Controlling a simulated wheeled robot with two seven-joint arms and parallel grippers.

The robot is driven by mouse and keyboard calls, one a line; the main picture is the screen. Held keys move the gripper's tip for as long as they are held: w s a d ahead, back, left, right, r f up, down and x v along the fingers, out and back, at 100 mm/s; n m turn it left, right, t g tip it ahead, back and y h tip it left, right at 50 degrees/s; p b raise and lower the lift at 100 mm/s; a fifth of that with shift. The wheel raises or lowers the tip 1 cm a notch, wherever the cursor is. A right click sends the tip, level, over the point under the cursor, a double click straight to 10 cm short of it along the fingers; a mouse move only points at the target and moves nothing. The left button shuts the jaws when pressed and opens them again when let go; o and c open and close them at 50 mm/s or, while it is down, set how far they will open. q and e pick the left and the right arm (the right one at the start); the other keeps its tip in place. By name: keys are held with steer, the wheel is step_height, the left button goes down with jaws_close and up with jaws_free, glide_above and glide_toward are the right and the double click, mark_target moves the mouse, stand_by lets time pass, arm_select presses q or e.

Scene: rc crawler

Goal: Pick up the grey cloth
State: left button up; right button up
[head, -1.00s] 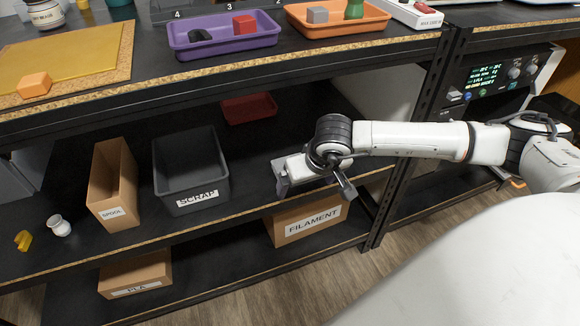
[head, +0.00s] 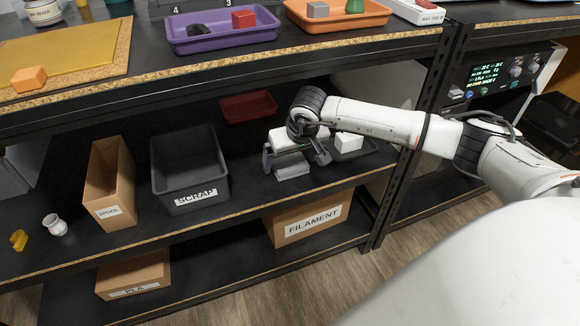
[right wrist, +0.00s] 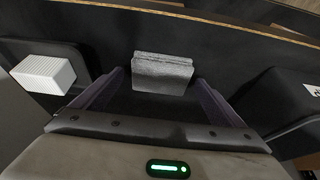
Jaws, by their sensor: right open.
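The grey cloth (head: 292,167) is a small folded block on the middle shelf, to the right of the SCRAP bin. It also shows in the right wrist view (right wrist: 162,73), ahead of the fingers and between their lines. My right gripper (head: 296,162) is open and empty, above and around the near side of the cloth in the head view. In the right wrist view its two fingers (right wrist: 150,93) stand apart on either side, with no contact visible. The arm hides part of the cloth's back in the head view. My left gripper is not in view.
The grey SCRAP bin (head: 190,195) and the cardboard SPOOL box (head: 108,190) stand to the left. A dark red tray (head: 248,107) lies behind. A white block (head: 348,141) sits on a dark tray (head: 366,150) to the right. The upper shelf edge (head: 250,60) overhangs this shelf.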

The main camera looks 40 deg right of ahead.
steer(key=c, duration=1.1)
steer(key=shift+r, duration=0.15)
steer(key=shift+c, duration=0.2)
steer(key=shift+r, duration=0.3)
steer(key=s+a+p, duration=0.1)
steer(key=s+a, duration=0.3)
steer(key=s, duration=1.3)
steer(key=shift+s+a+r+p, duration=0.15)
steer(key=shift+s+r+p, duration=0.15)
steer(key=shift+p, duration=0.1)
